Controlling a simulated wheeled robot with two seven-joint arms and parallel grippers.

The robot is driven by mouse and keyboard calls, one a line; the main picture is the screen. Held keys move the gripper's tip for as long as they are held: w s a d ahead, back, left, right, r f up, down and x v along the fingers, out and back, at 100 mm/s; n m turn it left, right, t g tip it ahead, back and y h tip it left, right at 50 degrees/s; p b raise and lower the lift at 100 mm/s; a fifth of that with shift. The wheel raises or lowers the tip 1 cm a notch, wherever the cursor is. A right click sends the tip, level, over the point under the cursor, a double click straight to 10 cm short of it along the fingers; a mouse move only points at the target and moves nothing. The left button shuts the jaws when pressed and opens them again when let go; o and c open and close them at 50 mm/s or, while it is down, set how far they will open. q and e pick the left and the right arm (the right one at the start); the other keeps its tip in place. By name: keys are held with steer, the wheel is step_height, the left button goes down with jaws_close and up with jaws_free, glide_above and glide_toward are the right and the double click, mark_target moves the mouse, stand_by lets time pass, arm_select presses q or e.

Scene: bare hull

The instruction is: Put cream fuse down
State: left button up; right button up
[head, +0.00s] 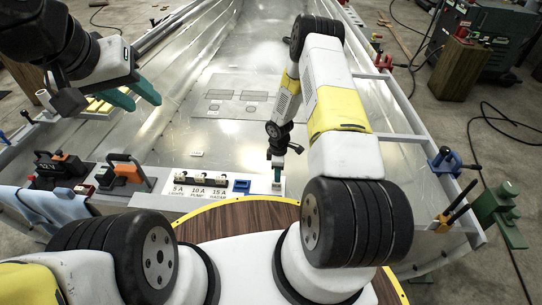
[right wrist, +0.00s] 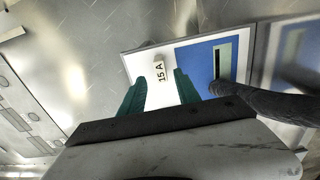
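My right gripper (head: 277,176) is low at the right end of the white fuse board (head: 262,186), right of its blue block (head: 241,186). In the right wrist view its green fingers (right wrist: 160,85) stand apart with a pale cream piece marked 15 A (right wrist: 160,72) between them, which I take as the cream fuse; its lower end is hidden. The blue block (right wrist: 205,58) with a pale slot shows beside the right finger. Several small fuses (head: 200,178) stand on the board above labels 5 A, 10 A and 15 A. My left gripper (head: 137,98) is open, empty and raised at the upper left.
An orange-handled tool (head: 127,170) and a black-and-orange device (head: 65,168) stand left of the board. A blue cloth (head: 45,210) hangs at the left edge. A blue clamp (head: 445,160) sits on the right rail. The metal hull floor (head: 240,140) behind the board is mostly clear.

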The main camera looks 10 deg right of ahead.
step_height(320, 180, up, 38)
steer(key=s+d+m+t, duration=0.2)
steer(key=m+t, duration=0.1)
steer(key=m, duration=0.4)
steer(key=s+a+r+m+t+y, duration=0.1)
steer(key=s+a+r+m, duration=0.1)
steer(key=s+r, duration=0.6)
steer(key=s+a+r+m+t+y, duration=0.1)
steer(key=s+a+r+m+t, duration=0.1)
steer(key=s+r+m, duration=0.3)
steer(key=s+r, duration=0.4)
steer(key=s, duration=0.5)
steer(key=shift+a+r, duration=0.25)
steer(key=shift+a, duration=0.05)
steer(key=shift+s, duration=0.1)
